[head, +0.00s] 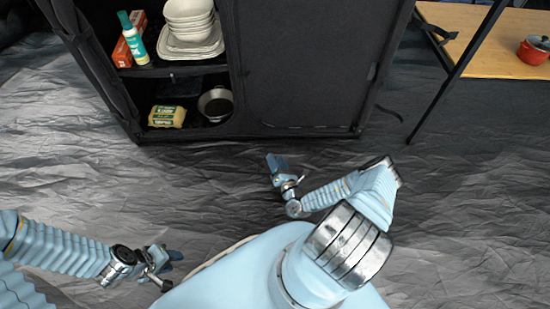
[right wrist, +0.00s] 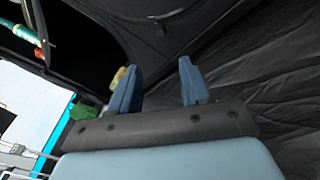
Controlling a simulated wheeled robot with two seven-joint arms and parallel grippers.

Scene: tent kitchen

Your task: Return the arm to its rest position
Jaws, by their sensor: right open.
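My right gripper (head: 280,172) is in front of the black cabinet, over the grey floor sheet, with its arm folded in from the right. In the right wrist view its two blue fingers (right wrist: 157,88) stand apart with nothing between them. My left gripper (head: 168,267) is low at the left, beside my light blue body. Its fingers are small and partly hidden, so I cannot tell whether they are open.
A wooden table (head: 480,45) with a red pot (head: 534,50) is at the right. The floor (head: 470,190) is clear.

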